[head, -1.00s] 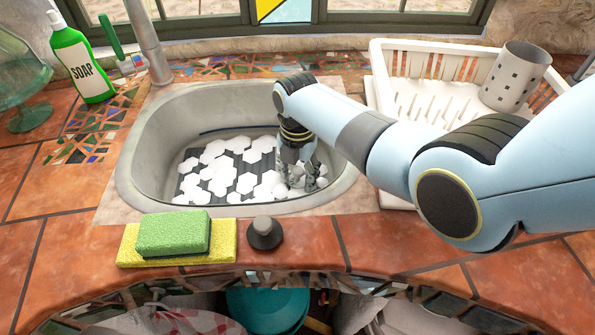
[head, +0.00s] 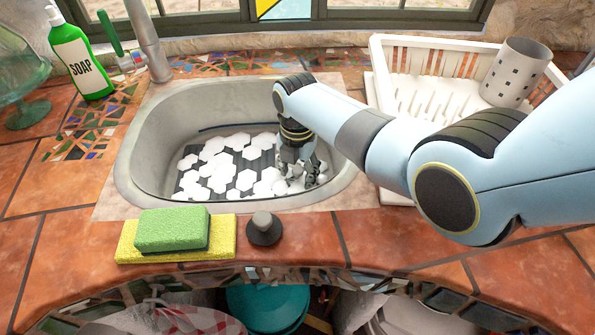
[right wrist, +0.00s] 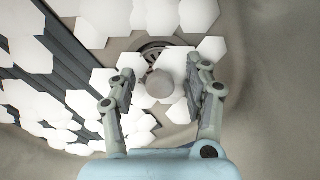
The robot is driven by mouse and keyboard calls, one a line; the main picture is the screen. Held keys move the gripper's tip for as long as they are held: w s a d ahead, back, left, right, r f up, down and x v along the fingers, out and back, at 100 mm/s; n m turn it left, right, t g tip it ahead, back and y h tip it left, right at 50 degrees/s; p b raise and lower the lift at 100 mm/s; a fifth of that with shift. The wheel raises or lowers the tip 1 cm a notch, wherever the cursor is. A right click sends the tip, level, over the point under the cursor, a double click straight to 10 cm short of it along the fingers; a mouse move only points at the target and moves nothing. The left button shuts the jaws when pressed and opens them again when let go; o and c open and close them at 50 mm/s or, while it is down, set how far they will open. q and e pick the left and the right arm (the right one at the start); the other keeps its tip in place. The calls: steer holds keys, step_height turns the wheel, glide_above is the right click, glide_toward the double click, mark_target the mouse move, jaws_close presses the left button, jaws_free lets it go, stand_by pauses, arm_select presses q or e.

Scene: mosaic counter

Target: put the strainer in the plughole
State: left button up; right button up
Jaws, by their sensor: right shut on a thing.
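The strainer shows in the right wrist view as a round grey knob (right wrist: 160,84) between the fingers. The rest of it is hidden. My right gripper (right wrist: 160,90) is shut on it, low in the sink's right part; it also shows in the head view (head: 298,180). The plughole (right wrist: 152,50), a dark slotted ring, lies just beyond the knob in the wrist view, partly covered by white pieces. I cannot tell how high the strainer is above it. In the head view the gripper hides the strainer and the plughole. My left gripper is not in view.
White hexagonal pieces (head: 217,172) lie over a dark ribbed mat in the grey sink (head: 146,140). A dark stopper with a grey knob (head: 264,230) and sponges (head: 172,230) sit on the front edge. A white dish rack (head: 385,62) stands right, a soap bottle (head: 80,60) left.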

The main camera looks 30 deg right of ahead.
steer(key=shift+s+f, duration=0.35)
steer(key=shift+f, duration=0.1)
stand_by(0.4)
steer(key=o, duration=0.8)
steer(key=shift+c, duration=0.2)
steer(key=o, duration=0.5)
steer(key=shift+w+f, duration=0.15)
steer(key=shift+w, duration=0.05)
steer(key=o, duration=0.5)
steer(key=shift+w, duration=0.1)
steer(key=shift+w+r+p, duration=0.15)
steer(key=shift+r+p, duration=1)
steer(key=shift+r, duration=0.35)
step_height(320, 180, up, 10)
steer(key=p, duration=1)
steer(key=shift+f, duration=0.2)
